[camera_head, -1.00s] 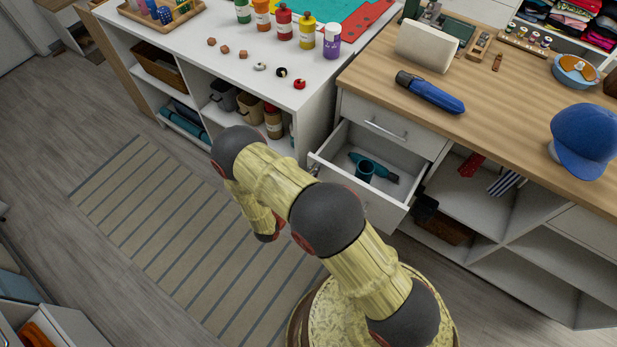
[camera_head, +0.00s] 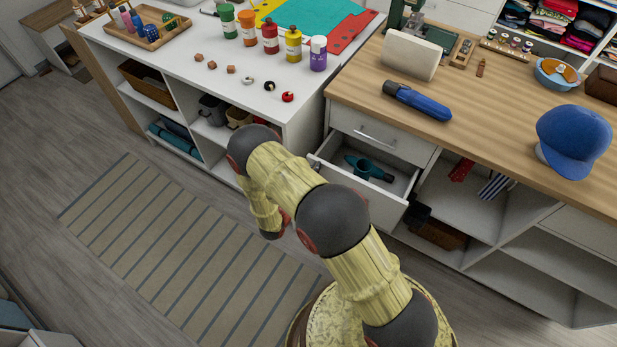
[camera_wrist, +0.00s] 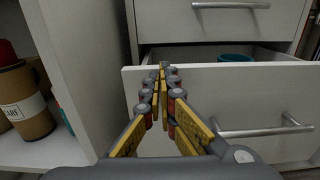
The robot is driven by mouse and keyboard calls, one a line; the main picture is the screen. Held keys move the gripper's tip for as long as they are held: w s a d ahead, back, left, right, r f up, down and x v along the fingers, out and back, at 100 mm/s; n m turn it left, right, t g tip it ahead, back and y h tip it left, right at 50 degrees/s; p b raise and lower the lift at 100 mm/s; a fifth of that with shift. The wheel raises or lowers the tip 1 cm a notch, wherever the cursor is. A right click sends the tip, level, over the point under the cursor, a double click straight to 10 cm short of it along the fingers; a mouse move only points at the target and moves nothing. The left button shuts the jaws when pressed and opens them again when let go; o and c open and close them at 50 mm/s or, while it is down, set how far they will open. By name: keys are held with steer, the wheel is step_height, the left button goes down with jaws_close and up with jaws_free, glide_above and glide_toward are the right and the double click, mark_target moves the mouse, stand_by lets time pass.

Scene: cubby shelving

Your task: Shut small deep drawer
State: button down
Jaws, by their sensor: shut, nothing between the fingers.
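The open drawer (camera_head: 352,193) is white and sits under a closed upper drawer in the wood-topped cabinet. My gripper (camera_wrist: 163,70) is shut and empty. Its fingertips are at the left part of the drawer front, near the top edge, left of the handle. Whether they touch cannot be told for sure. In the head view my arm mostly hides the gripper.
The closed upper drawer (camera_head: 372,133) is directly above. A white shelf unit (camera_head: 200,100) with bins and jars stands close on the left; a brown jar (camera_wrist: 25,100) shows beside my gripper. Open cubbies lie right. The striped rug (camera_head: 180,245) is clear floor.

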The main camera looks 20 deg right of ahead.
steer(key=b+x, duration=0.1)
steer(key=x, duration=1.1)
steer(key=shift+w+d, duration=0.25)
steer(key=shift+a, duration=0.15)
